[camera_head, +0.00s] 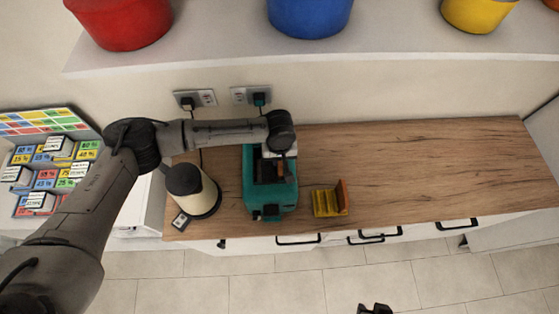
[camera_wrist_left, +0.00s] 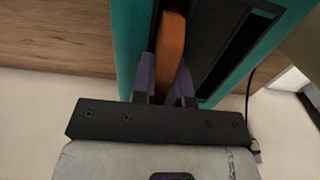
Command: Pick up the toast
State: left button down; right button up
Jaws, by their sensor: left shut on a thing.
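The teal toaster (camera_head: 257,195) stands on the wooden counter, with my left arm reaching over it from the left. My left gripper (camera_wrist_left: 166,72) is shut on a brown slice of toast (camera_wrist_left: 171,38), one purple finger on each side. The slice stands upright at one slot of the toaster, which fills the wrist view (camera_wrist_left: 127,45); how deep it sits is hidden. The other slot looks dark and empty. In the head view the wrist covers the far end of the toaster. A small black part at the bottom edge may be my right gripper (camera_head: 375,309); its fingers are unclear.
A yellow rack (camera_head: 325,204) with a brown slice at its right end stands right of the toaster. A cream and black kettle (camera_head: 190,192) stands to the left. The counter (camera_head: 430,170) is clear on the right. A shelf with coloured pots (camera_head: 310,15) runs above.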

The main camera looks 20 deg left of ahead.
pick_arm(q)
notch_tip(320, 180, up, 10)
dwell(0.6)
jog(key=shift+w, duration=0.1)
dwell(0.3)
